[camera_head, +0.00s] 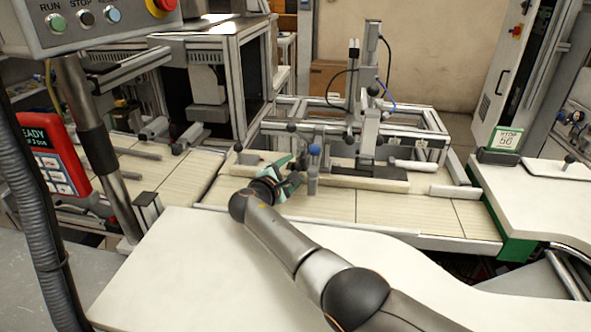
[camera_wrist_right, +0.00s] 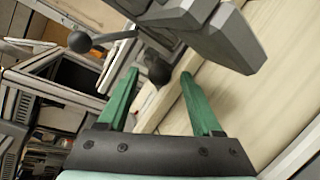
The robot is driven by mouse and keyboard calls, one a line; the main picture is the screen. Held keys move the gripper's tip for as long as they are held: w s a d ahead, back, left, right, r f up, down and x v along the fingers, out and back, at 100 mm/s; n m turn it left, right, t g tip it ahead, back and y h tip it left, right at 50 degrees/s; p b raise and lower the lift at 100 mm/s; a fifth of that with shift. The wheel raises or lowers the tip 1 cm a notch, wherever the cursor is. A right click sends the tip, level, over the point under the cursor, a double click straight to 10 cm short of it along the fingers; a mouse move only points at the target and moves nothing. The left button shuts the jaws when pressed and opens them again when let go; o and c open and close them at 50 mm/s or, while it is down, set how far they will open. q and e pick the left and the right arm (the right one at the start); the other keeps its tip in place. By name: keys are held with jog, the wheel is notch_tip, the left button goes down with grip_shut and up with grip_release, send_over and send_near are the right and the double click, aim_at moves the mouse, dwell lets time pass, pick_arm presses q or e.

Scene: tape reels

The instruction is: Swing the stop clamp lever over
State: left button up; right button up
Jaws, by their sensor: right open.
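The stop clamp appears as a grey block (camera_wrist_right: 175,15) at the top of the right wrist view. A lever with a dark ball knob (camera_wrist_right: 160,72) comes down from it, and the knob lies just beyond and between my fingertips. My right gripper (camera_wrist_right: 158,80), with green fingers, is open and apart from the knob as far as I can tell. In the head view my right gripper (camera_head: 292,170) is beside a grey post with a blue knob (camera_head: 314,150) at the front rail. My arm partly hides the clamp there. My left gripper is not in view.
A second ball-ended rod (camera_wrist_right: 80,42) is left of the fingers in the wrist view. A grey fixture column (camera_head: 368,140) stands right of the gripper. A black-sided machine frame (camera_head: 235,75) is behind left. The white front worktop (camera_head: 190,270) is clear.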

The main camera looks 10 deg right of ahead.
jog(key=shift+c, duration=0.4)
grip_shut()
dwell(1.1)
